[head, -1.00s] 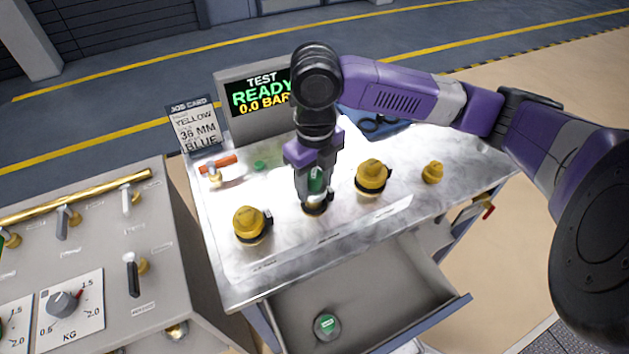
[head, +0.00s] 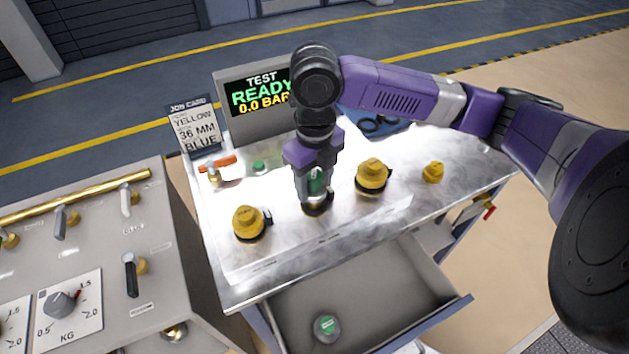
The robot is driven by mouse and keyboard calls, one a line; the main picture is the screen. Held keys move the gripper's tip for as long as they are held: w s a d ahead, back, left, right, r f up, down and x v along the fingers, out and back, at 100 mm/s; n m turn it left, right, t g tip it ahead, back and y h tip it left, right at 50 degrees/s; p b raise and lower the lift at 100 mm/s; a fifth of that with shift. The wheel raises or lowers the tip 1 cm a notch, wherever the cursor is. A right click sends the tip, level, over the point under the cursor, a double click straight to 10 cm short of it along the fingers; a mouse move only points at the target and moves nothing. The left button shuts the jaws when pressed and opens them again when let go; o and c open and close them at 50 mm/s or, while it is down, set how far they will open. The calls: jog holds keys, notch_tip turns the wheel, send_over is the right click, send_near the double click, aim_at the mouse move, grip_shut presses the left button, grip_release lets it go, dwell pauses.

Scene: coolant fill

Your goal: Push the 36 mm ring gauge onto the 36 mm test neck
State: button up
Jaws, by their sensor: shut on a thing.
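My gripper (head: 317,200) points straight down over the middle post of the row on the metal bench top (head: 290,250). It is shut on a small piece with a green face, the ring gauge (head: 316,181), mostly hidden between the fingers. Just under the fingertips is the middle test neck (head: 319,210), with a dark and brass base; the gauge is at or just above it, and I cannot tell how far it sits on. Yellow-capped necks stand to the left (head: 249,222) and right (head: 372,177). The size labels in front are too small to read.
An open drawer (head: 400,300) at the front holds another round green-topped piece (head: 326,328). A small yellow cap (head: 432,172) stands at right. A red-handled valve (head: 217,165), job card (head: 195,127) and test display (head: 258,93) are behind. A control panel (head: 100,250) stands left.

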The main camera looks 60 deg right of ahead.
jog(key=shift+f+b, duration=0.55)
jog(key=shift+f, duration=0.2)
jog(key=shift+r, duration=0.1)
jog(key=shift+r+p, duration=0.35)
jog(key=shift+r, duration=0.15)
jog(key=shift+b, duration=0.4)
dwell(1.6)
jog(key=shift+f+b, duration=0.6)
jog(key=shift+f, duration=0.05)
jog(key=o, duration=1.5)
jog(key=shift+r, duration=0.1)
